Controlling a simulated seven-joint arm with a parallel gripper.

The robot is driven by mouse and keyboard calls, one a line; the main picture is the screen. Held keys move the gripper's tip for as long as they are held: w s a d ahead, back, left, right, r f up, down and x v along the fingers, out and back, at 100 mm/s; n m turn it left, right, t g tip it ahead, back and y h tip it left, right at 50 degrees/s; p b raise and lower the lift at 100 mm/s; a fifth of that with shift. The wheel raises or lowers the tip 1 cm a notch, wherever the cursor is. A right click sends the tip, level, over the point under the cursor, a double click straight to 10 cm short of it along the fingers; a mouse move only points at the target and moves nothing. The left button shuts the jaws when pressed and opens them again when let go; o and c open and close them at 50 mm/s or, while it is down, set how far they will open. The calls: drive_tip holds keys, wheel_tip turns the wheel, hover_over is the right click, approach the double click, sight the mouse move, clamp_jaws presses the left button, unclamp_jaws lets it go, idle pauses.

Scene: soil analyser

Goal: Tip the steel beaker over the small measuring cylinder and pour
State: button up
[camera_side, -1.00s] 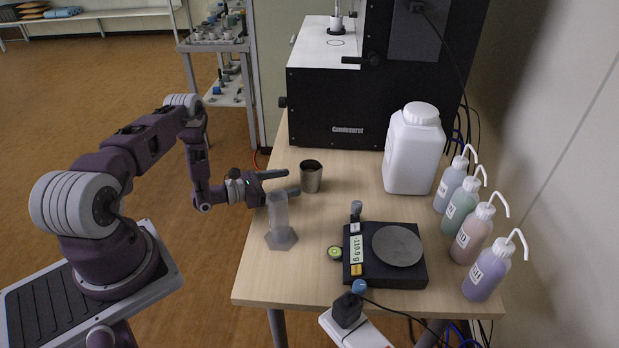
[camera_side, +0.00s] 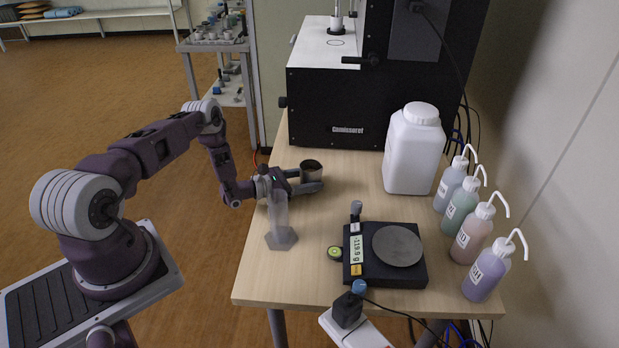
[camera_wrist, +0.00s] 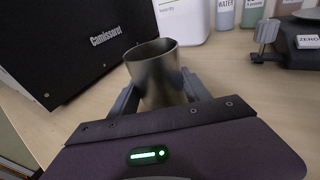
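The steel beaker (camera_side: 312,172) stands upright on the table, its front partly hidden by a finger in the side view. In the wrist view the beaker (camera_wrist: 157,75) is between the two fingers, its mouth open and tilted toward the camera by perspective. My gripper (camera_side: 308,180) reaches around it with fingers apart, one on each side; it also shows in the wrist view (camera_wrist: 160,95). Whether the fingers touch the wall is hard to tell. The small measuring cylinder (camera_side: 280,222), clear with a hexagonal foot, stands nearer the camera, its top partly hidden by my wrist.
A black balance (camera_side: 385,278) with a round pan stands at the front right. A white jug (camera_side: 412,155) and several wash bottles (camera_side: 471,235) line the right side. A large black machine (camera_side: 335,115) stands behind the beaker. Table between cylinder and balance is mostly clear.

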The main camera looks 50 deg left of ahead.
sight(301, 172)
drive_tip(key=c, duration=0.5)
drive_tip(key=shift+r, duration=1.55)
drive_tip(key=shift+s+d+r+m+g+h, duration=0.9)
drive_tip(key=shift+s+r+m+g+h, duration=0.55)
drive_tip(key=shift+s+r, duration=1.35)
drive_tip(key=shift+s+d+r+m+g+h, duration=1.1)
drive_tip(key=shift+s+r+m+g, duration=0.55)
drive_tip(key=shift+s+r, duration=1.15)
drive_tip(key=shift+s+d+r+m+g+h, duration=0.75)
drive_tip(key=shift+s+r+m+g+h, duration=1.1)
drive_tip(key=shift+s, duration=1.65)
